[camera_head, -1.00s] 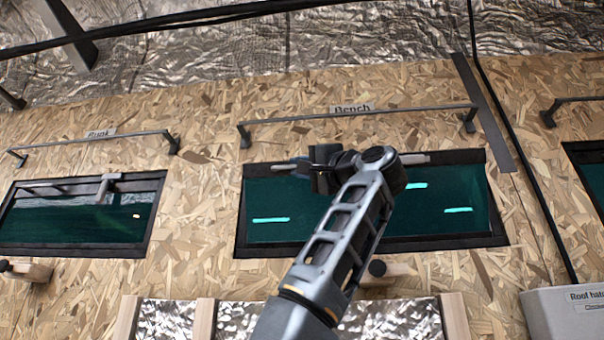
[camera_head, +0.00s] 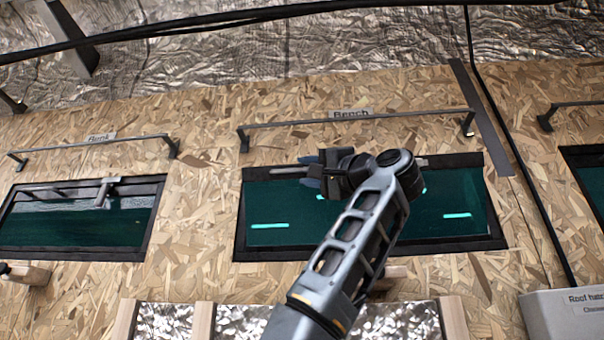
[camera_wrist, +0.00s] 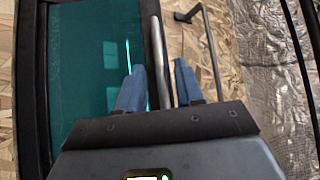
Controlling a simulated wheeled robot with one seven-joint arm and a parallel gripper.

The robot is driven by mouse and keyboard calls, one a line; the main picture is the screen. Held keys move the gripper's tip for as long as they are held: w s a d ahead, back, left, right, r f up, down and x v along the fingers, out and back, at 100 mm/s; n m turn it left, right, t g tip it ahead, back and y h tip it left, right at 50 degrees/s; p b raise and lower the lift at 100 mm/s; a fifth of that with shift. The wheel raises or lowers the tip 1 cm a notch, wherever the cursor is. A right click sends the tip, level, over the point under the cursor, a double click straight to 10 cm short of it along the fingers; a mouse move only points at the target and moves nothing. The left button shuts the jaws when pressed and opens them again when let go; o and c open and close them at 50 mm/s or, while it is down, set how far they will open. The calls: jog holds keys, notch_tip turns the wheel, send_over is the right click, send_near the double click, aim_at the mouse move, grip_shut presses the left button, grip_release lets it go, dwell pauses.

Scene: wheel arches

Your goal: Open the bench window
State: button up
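The bench window (camera_head: 275,210) is a dark green pane in a black frame on the wall, below the "Bench" label (camera_head: 351,114). A grey bar (camera_head: 290,170) runs along its upper part. The pane appears to lie flat in its frame. My gripper (camera_head: 309,172) is at the top of the pane, in front of the bar, and my arm hides part of the window. In the wrist view, the blue fingers of my gripper (camera_wrist: 158,68) are apart, one on each side of the bar (camera_wrist: 157,45). I cannot tell whether they touch it.
A thin rail (camera_head: 355,118) on brackets runs above the window and also shows right of the fingers in the wrist view (camera_wrist: 212,55). The bunk window (camera_head: 75,222) is at left. A white box (camera_head: 560,315) is at lower right. Black cables cross the wall.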

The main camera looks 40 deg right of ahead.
jog(key=v, duration=0.4)
jog(key=shift+s+f+b, duration=0.15)
jog(key=shift+s+b, duration=0.15)
jog(key=shift+b, duration=0.1)
